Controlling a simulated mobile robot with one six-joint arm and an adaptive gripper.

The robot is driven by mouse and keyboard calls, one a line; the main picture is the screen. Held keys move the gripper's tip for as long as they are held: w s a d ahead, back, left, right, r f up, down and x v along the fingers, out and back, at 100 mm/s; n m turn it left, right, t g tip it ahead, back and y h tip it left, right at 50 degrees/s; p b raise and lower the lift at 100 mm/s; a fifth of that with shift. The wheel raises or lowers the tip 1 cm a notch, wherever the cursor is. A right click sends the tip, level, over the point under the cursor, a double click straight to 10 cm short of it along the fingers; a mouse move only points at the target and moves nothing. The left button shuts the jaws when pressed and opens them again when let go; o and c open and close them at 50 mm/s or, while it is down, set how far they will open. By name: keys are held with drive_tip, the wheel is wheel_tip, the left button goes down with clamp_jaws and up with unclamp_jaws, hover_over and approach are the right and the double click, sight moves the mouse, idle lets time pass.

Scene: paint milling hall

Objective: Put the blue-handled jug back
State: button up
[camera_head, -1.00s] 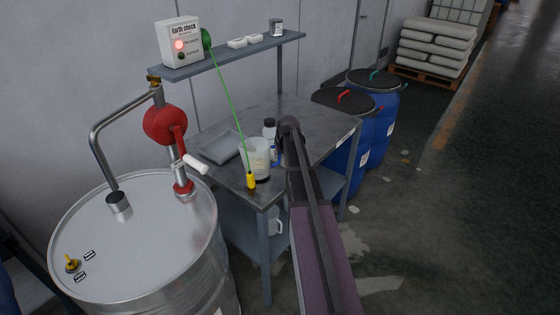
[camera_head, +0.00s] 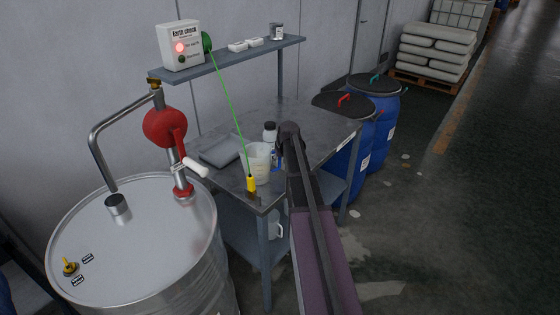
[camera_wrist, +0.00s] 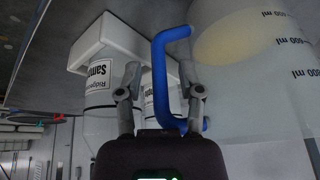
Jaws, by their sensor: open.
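The jug (camera_head: 257,164), pale and translucent, stands upright near the front corner of the grey metal bench (camera_head: 303,112). In the wrist view the jug (camera_wrist: 250,95) fills the right side, upside down, with volume marks and a yellowish patch inside. Its blue handle (camera_wrist: 160,80) runs between the two fingers of my gripper (camera_wrist: 160,72). The fingers are open, one on each side of the handle; I cannot tell whether either touches it. In the head view my arm hides most of the gripper.
A yellow clamp (camera_head: 251,184) on a green cable is at the bench corner. A grey tray (camera_head: 221,150) lies left. The steel drum (camera_head: 130,240) stands front left.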

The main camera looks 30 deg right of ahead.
drive_tip(key=shift+r, duration=0.15)
drive_tip(key=p+v, duration=1.1)
drive_tip(key=v, duration=0.1)
idle(0.6)
idle(0.6)
drive_tip(key=s+a+n+g, duration=0.1)
drive_tip(key=s+a, duration=0.5)
drive_tip(key=a, duration=0.4)
drive_tip(key=s+a+f+n+g, duration=0.1)
drive_tip(key=s+a+g, duration=0.1)
drive_tip(key=s+a, duration=0.5)
drive_tip(key=s+a+n+g, duration=0.1)
drive_tip(key=s+a, duration=0.5)
drive_tip(key=a, duration=0.9)
drive_tip(key=shift+s+f+g, duration=0.25)
drive_tip(key=shift+s+g, duration=0.05)
drive_tip(key=shift+s, duration=0.05)
drive_tip(key=shift+f+b, duration=0.45)
drive_tip(key=shift+f, duration=0.1)
